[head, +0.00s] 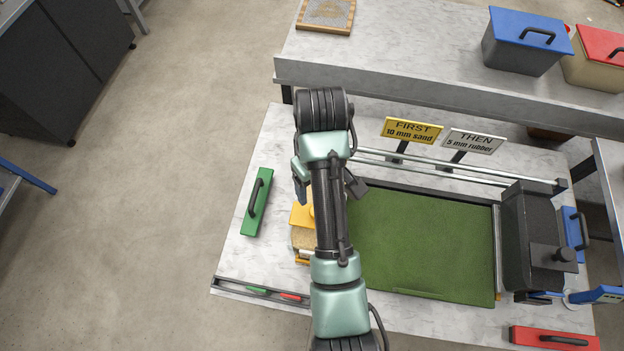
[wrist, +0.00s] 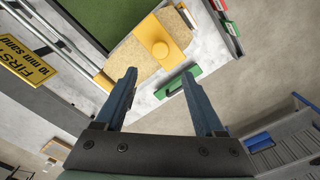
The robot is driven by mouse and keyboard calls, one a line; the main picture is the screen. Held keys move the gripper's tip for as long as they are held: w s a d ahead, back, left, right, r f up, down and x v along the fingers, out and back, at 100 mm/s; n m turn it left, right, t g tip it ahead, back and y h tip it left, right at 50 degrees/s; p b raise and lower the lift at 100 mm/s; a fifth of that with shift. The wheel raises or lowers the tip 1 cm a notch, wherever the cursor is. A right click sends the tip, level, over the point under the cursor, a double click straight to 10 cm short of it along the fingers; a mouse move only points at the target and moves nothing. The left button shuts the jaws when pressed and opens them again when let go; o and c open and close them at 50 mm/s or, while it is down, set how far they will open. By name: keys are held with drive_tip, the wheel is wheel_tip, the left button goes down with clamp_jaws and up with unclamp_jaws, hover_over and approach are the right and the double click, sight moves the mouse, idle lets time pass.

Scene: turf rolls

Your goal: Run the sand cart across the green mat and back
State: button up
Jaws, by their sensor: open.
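The sand cart is yellow with sand-coloured parts and a round knob. In the wrist view the sand cart (wrist: 178,28) lies ahead of my gripper (wrist: 159,86), whose two fingers are apart with nothing between them. In the head view the sand cart (head: 302,238) stands at the left end of the green mat (head: 425,245), mostly hidden behind my arm. The mat's corner (wrist: 105,18) shows at the top of the wrist view. The mat looks plain green, with no sand visible on it.
Rails (head: 450,168) run along the mat's back edge, with a dark hopper (head: 530,225) at its right end. A yellow sign (head: 411,131) reads "FIRST 10 mm sand"; a grey sign (head: 473,142) reads "THEN 5 mm rubber". A green handled bar (head: 257,202) lies left of the cart.

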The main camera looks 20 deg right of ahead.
wheel_tip(320, 180, down, 13)
drive_tip(key=b, duration=0.2)
drive_tip(key=shift+s+b, duration=0.1)
drive_tip(key=shift+b, duration=0.25)
drive_tip(key=shift+r, duration=0.1)
clamp_jaws()
idle(1.3)
